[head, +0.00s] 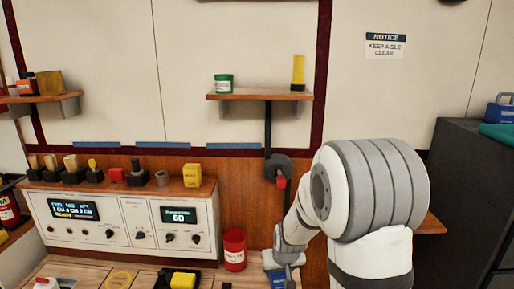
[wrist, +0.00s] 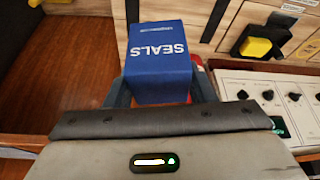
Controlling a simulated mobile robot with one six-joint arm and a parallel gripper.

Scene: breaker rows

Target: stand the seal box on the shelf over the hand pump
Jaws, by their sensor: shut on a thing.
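The blue seal box (wrist: 160,68), lettered SEALS, is between the two fingers of my gripper (wrist: 162,92) in the wrist view. My gripper (head: 283,262) is shut on it, low in front of the panel in the head view, where a bit of the box's blue (head: 277,280) shows. A wooden shelf (head: 240,96) on the wall holds a green-and-white tin (head: 223,84) at left and a yellow cylinder (head: 298,72) at right, with bare board between. Below it is a dark round device with a rod (head: 278,166) and red grip, seemingly the hand pump.
Another shelf (head: 40,98) at far left holds several items. A ledge carries several small parts and a yellow block (head: 192,175) above the control panel (head: 130,225). A red can (head: 234,248) stands left of my gripper. A dark cabinet (head: 465,200) is at right.

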